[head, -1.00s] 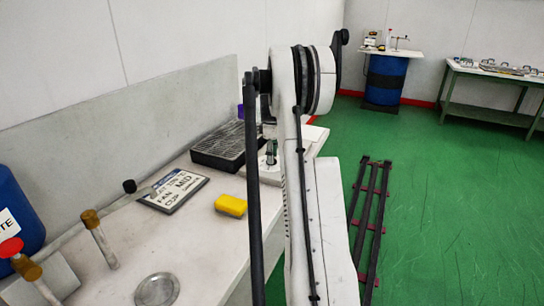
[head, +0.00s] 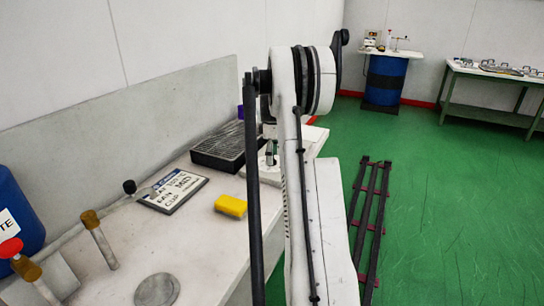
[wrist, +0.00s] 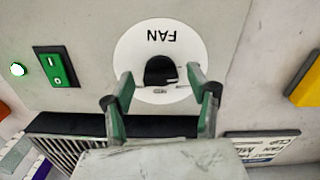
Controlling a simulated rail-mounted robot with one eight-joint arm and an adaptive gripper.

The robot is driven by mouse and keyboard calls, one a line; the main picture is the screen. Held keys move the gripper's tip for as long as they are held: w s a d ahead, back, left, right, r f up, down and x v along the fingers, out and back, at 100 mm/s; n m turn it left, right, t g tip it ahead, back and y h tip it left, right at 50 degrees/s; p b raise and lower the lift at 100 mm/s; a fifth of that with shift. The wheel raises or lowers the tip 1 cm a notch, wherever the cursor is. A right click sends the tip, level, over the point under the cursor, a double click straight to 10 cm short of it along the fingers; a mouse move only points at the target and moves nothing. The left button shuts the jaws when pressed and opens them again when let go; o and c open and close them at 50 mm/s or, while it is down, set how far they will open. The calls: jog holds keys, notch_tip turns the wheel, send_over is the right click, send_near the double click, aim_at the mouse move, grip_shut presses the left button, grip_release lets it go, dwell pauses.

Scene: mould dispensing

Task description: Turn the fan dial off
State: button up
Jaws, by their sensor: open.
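The fan dial is a black knob (wrist: 160,69) on a white round plate (wrist: 137,50) marked FAN, which reads upside down in the wrist view. The plate sits on a light grey panel (wrist: 90,20). My gripper (wrist: 160,82) is open, with one green-and-dark finger on each side of the knob. The fingertips overlap the plate's lower edge in the picture. I cannot tell whether they touch the knob. The knob's lower part shows a pale edge, and its pointer setting is unclear. In the head view my arm hides the gripper and the dial.
A green rocker switch (wrist: 56,68) is left of the dial. A black grille box (head: 222,150) stands on the bench. A small sign (head: 174,190) reading partly FAN, MID and CUP, and a yellow sponge (head: 231,206) lie near it. A blue container (head: 18,215) is at far left.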

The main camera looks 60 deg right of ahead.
notch_tip(320, 180, up, 12)
dwell(0.5)
jog(key=shift+f, duration=0.1)
jog(key=shift+a, duration=0.1)
jog(key=w+a+r+m+t+h, duration=0.1)
jog(key=a+r, duration=0.2)
jog(key=a, duration=0.8)
jog(key=a+r+t, duration=0.1)
jog(key=a+r, duration=0.3)
jog(key=a, duration=0.7)
jog(key=w+a+r+m+t+h, duration=0.1)
jog(key=a+r, duration=0.2)
jog(key=a, duration=0.8)
jog(key=s+a+f+t, duration=0.1)
jog(key=s+a, duration=0.3)
jog(key=a, duration=0.4)
jog(key=s+a+f+t, duration=0.1)
jog(key=s+a, duration=0.3)
jog(key=a, duration=0.5)
jog(key=s+a+f+m+t+y, duration=0.2)
jog(key=s+a+f, duration=0.5)
jog(key=s+a, duration=0.3)
jog(key=shift+a, duration=0.3)
